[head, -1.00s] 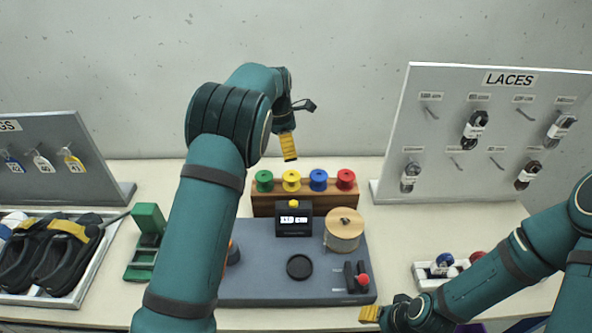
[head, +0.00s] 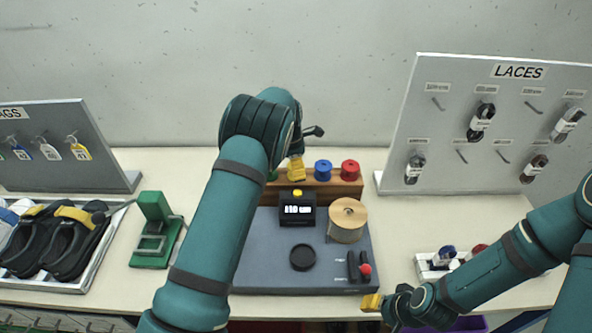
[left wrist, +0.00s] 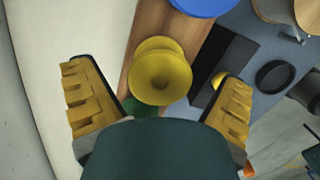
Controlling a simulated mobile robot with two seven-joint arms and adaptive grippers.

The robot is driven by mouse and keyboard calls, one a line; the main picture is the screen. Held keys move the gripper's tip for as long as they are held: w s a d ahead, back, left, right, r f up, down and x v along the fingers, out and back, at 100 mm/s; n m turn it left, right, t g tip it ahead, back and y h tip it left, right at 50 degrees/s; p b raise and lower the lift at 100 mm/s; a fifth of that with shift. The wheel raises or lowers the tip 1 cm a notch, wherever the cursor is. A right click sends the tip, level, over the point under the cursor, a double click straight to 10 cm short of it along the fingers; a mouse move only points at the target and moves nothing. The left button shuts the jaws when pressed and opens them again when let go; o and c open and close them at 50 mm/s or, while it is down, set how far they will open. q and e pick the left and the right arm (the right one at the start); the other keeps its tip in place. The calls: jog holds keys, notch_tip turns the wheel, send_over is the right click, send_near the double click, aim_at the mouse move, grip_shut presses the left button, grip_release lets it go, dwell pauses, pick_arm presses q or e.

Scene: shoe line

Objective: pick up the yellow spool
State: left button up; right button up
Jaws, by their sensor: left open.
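The yellow spool (left wrist: 160,72) stands on the wooden rack (left wrist: 158,35), seen from above in the left wrist view. My left gripper (left wrist: 156,80) is open, with one yellow-padded finger on each side of the spool and visible gaps between. In the head view, my left gripper (head: 296,169) is over the rack (head: 340,188) and hides most or all of the yellow spool. My right gripper (head: 371,302) is low at the table's front edge; I cannot tell its opening.
A blue spool (head: 323,170) and a red spool (head: 350,170) stand to the right on the rack. A green spool (left wrist: 146,104) is on the other side, mostly hidden. A black display (head: 297,210) and a tan reel (head: 347,220) stand in front of the rack.

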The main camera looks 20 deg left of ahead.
pick_arm(q)
jog(key=shift+w+f, duration=0.1)
jog(key=shift+f, duration=0.85)
jog(key=shift+d, duration=0.1)
jog(key=c, duration=1.2)
jog(key=shift+c, duration=0.3)
